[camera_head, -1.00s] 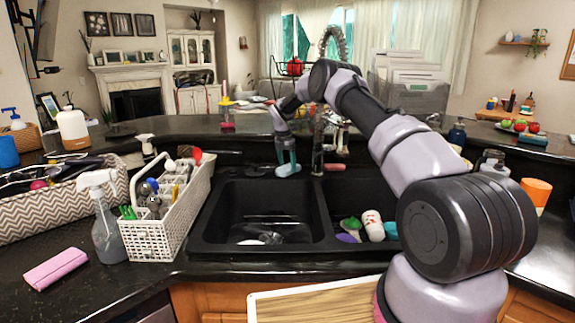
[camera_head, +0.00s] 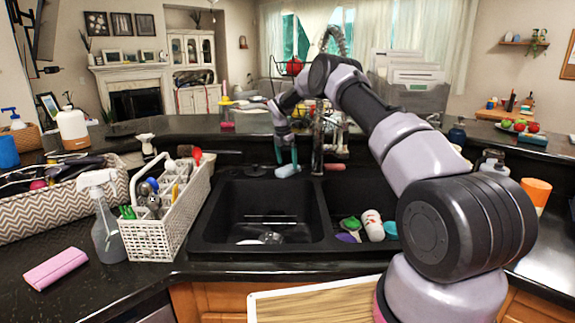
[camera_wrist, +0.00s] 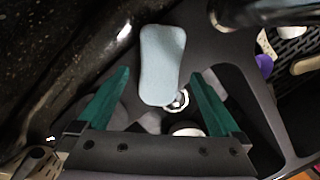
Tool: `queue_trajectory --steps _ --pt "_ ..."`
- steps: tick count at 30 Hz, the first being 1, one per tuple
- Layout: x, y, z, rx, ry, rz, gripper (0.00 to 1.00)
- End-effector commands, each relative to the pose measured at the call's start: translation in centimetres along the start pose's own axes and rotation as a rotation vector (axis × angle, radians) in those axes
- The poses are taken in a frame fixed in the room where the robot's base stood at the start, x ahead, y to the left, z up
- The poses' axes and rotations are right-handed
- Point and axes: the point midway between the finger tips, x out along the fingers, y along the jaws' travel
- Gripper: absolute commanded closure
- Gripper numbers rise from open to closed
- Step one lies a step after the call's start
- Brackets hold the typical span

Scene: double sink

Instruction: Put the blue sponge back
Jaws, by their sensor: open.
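The blue sponge (camera_head: 287,170) lies on the black ledge behind the left sink basin, left of the faucet. It is a pale blue, narrow-waisted pad in the wrist view (camera_wrist: 162,65). My gripper (camera_head: 286,156) is just above the sponge, with its teal fingers pointing down. In the wrist view, my gripper (camera_wrist: 161,78) is open, with a finger on either side of the sponge's near end. Nothing is between the fingers that I can see as held. I cannot tell how high the fingertips are above the ledge.
The faucet (camera_head: 318,145) stands close to the right of my gripper. A white caddy (camera_head: 155,240) with brushes and a spray bottle (camera_head: 106,225) stand left of the sink. A pink sponge (camera_head: 56,268) lies on the front-left counter. A white cup (camera_head: 373,226) is in the right basin.

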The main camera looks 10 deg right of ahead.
Motion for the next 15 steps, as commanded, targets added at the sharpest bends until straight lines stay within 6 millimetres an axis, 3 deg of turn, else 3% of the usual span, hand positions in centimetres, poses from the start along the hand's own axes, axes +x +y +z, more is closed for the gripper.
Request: queue_trajectory --steps 9,15 --pt "-7.1 0.1 0.0 -0.001 -0.001 0.002 0.00" --pt "-9.4 0.0 0.0 -0.001 -0.001 0.001 0.00"
